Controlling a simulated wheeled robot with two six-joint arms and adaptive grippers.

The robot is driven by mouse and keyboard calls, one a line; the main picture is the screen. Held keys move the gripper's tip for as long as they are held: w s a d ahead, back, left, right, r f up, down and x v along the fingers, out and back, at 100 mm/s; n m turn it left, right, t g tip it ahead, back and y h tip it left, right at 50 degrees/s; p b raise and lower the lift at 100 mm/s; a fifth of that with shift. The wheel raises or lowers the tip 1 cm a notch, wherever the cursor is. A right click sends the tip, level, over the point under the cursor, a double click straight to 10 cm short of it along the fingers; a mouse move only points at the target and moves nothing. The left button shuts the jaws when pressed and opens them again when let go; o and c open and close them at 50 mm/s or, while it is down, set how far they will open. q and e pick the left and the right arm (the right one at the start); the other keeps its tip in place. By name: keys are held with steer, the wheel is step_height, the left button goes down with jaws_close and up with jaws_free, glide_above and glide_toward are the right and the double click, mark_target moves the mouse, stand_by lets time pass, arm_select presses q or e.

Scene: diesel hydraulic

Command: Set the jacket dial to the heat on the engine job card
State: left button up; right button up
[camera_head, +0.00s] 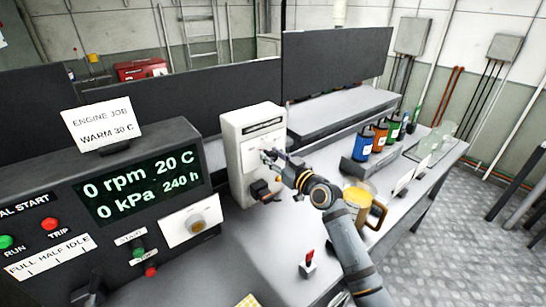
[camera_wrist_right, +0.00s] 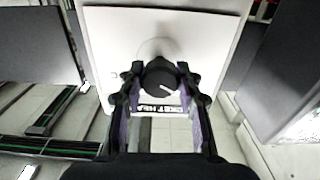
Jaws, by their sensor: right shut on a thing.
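The engine job card (camera_head: 102,124) stands on top of the control console at the left and reads "WARM 30 C". The jacket dial is a dark round knob (camera_wrist_right: 160,78) on the white front of an upright box (camera_head: 240,135). My right gripper (camera_head: 267,156) is at the box front, shut on the knob. In the wrist view its fingers (camera_wrist_right: 160,95) flank the knob. A label below the knob is partly hidden by the fingers. My left gripper is not seen.
The console display (camera_head: 140,185) shows 0 rpm, 20 C, 0 kPa and 240 h. A black-handled control (camera_head: 262,190) sits low on the box. A yellow mug (camera_head: 362,205), a red-tipped switch (camera_head: 309,260) and several colored bottles (camera_head: 380,135) stand on the bench to the right.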

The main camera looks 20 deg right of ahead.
steer(key=m+p, duration=0.2)
steer(key=m, duration=0.4)
steer(key=shift+d, duration=0.1)
steer(key=m+p, duration=0.2)
steer(key=m, duration=0.3)
steer(key=shift+f, duration=0.1)
steer(key=shift+m, duration=0.4)
steer(key=o, duration=1.2)
steer(key=shift+c, duration=0.2)
